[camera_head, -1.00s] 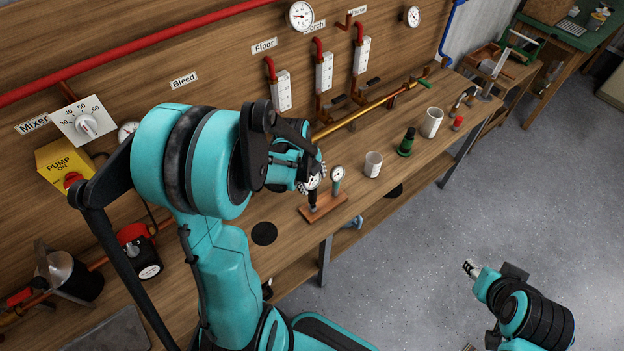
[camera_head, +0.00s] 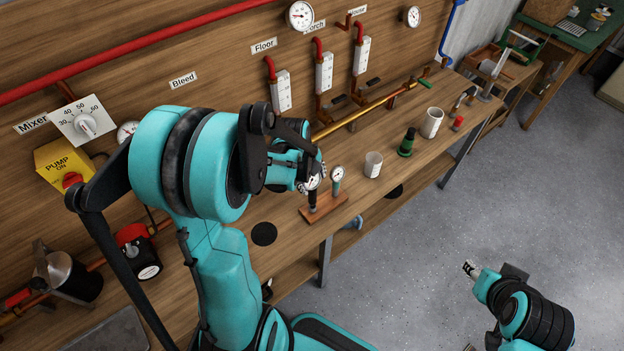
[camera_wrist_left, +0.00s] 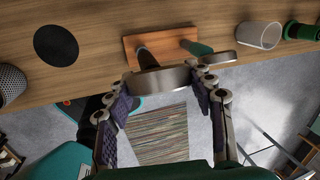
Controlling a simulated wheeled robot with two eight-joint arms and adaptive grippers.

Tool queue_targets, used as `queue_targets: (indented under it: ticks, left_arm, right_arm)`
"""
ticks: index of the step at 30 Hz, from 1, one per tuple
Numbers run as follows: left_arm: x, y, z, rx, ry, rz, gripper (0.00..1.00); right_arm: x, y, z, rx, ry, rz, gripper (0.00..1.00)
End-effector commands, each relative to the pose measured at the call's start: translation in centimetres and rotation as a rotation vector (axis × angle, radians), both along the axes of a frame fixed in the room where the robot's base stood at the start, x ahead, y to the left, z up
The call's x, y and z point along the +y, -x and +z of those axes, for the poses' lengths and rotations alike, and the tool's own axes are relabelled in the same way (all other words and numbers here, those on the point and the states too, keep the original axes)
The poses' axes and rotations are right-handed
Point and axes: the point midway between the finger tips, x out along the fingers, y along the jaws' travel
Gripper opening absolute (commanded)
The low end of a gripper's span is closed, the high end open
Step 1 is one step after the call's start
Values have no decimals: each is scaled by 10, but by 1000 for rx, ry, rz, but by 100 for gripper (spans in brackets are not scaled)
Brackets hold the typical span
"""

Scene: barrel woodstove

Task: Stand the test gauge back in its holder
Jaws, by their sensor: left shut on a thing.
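My left gripper (camera_wrist_left: 158,95) is shut on the test gauge, a round silver-rimmed dial (camera_head: 314,182) with a black stem. The gauge is roughly upright above the left part of the wooden holder (camera_head: 332,203). In the left wrist view its metal rim (camera_wrist_left: 160,80) lies between the fingertips, and its black stem (camera_wrist_left: 144,57) points to the holder (camera_wrist_left: 165,42). The stem's lower end meets the holder in the picture; I cannot tell whether it is seated. A second gauge (camera_head: 337,178) with a teal stem stands in the holder's right part. My right gripper (camera_head: 471,269) is over the floor, far from the bench.
The bench's front edge is close to the holder.

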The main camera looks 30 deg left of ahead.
Motion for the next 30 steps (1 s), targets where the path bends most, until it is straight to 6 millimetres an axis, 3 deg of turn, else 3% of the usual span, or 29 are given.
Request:
queue_targets:
  ticks: [30]
  left_arm:
    - [0, 0, -21, 0, 0, 0, 7]
  right_arm:
    - [0, 0, -20, 0, 0, 0, 40]
